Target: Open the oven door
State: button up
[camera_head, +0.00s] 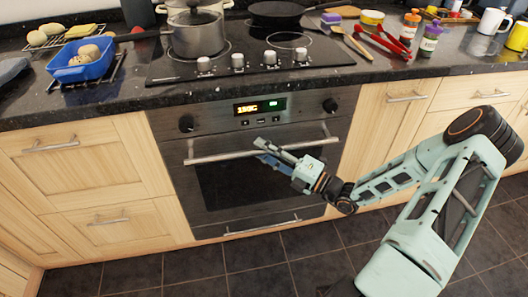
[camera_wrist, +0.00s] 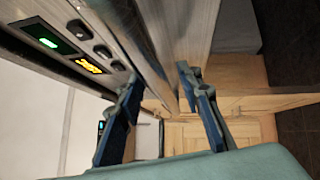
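The oven door (camera_head: 235,192) is dark glass in a steel frame and looks shut. Its handle (camera_head: 215,156) is a long horizontal steel bar across the top of the door. My gripper (camera_head: 262,150) is at the middle of this handle, with one finger near its upper side and one below it. In the wrist view, my gripper (camera_wrist: 165,92) has its two blue-grey fingers spread apart. The handle (camera_wrist: 178,45) runs between them as a broad metal bar. I cannot tell whether either finger touches it.
The control panel (camera_head: 300,106) with knobs and a lit display is above the door. Wooden drawers (camera_head: 85,165) flank the oven. A pot (camera_head: 197,34), a pan (camera_head: 287,12) and utensils stand above on the counter. The tiled floor (camera_head: 200,272) before the oven looks clear.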

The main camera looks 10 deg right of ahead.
grip_shut()
dwell(0.5)
